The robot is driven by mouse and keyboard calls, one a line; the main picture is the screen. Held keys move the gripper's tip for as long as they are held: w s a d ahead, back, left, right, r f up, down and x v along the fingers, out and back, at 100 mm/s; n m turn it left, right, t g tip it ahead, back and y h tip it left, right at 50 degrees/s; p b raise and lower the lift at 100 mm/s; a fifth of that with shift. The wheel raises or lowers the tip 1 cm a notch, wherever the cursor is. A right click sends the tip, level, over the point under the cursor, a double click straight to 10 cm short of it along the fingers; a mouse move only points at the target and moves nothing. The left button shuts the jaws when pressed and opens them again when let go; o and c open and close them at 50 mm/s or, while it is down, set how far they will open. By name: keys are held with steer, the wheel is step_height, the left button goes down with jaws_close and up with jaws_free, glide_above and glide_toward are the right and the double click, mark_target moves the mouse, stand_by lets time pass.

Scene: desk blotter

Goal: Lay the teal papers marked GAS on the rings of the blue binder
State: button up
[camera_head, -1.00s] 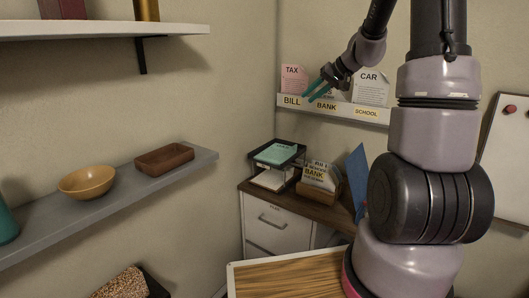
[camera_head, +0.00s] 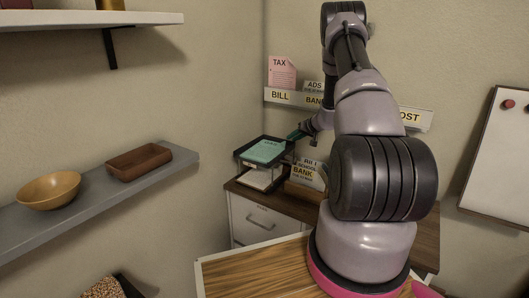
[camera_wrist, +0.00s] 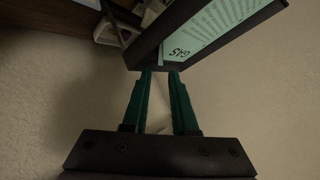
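The teal papers (camera_head: 265,151) lie in the top tier of a black letter tray (camera_head: 240,155) on the cabinet. In the wrist view the papers (camera_wrist: 205,30) show the word GAS near their corner. My gripper (camera_head: 294,136) is beside the tray's right edge in the head view. In the wrist view my gripper (camera_wrist: 162,72) has its two green fingers apart, with the tips close to the tray's edge and nothing clearly held between them. Whether the tips touch the tray I cannot tell. The blue binder is not visible now.
A wooden sorter (camera_head: 300,190) with BILL and BANK papers stands right of the tray. A wall rack (camera_head: 290,97) with labelled slots is above. Left are a grey shelf (camera_head: 100,190) with a bowl (camera_head: 48,190) and a brown tray (camera_head: 138,159).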

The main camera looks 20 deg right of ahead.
steer(key=shift+x, duration=3.1)
steer(key=shift+r, duration=0.1)
jaws_close()
